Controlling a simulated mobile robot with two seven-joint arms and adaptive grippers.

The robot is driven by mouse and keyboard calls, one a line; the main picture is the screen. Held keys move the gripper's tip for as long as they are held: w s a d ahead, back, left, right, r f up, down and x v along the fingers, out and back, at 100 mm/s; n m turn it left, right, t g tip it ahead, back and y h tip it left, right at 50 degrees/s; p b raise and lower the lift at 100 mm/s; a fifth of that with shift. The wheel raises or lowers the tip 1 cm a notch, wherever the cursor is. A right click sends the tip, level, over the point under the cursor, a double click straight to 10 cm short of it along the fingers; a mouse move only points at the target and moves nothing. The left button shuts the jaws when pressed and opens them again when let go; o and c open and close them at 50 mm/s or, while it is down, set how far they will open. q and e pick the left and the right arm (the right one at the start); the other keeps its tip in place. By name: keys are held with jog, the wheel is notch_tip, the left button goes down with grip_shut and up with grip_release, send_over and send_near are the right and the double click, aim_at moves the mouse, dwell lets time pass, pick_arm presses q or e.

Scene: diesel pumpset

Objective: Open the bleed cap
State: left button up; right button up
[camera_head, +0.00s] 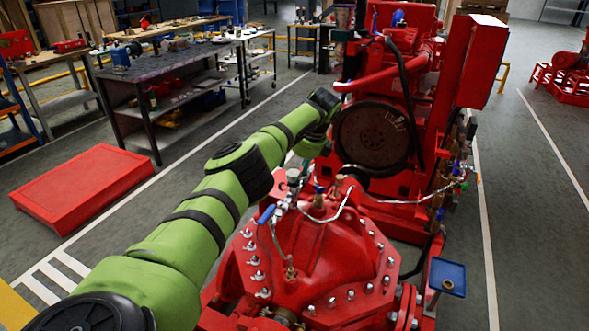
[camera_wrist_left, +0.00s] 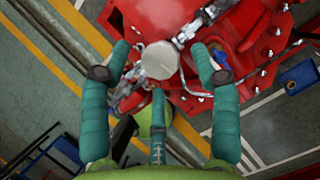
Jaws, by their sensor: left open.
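The bleed cap (camera_head: 293,176) is a small pale grey cap on top of a fitting on the red pump casing (camera_head: 318,235). In the left wrist view the bleed cap (camera_wrist_left: 160,60) shows as a round grey disc end-on. My left gripper (camera_wrist_left: 161,51) is open, with two teal fingers on either side of the cap and a third below it. Gaps show between the fingers and the cap. I cannot tell the height between them. In the head view my green left arm reaches over from the left, and its fingers are not clear. My right gripper is not in view.
A blue-handled valve (camera_head: 266,214) and thin braided hoses lie close to the cap. The red engine with a dark flywheel (camera_head: 373,136) stands behind. A blue tray (camera_head: 447,276) is at the right. A red platform (camera_head: 84,186) and workbenches stand at the left, with open floor between.

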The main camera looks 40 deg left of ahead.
pick_arm(q)
jog(key=v, duration=1)
jog(key=shift+r, duration=0.3)
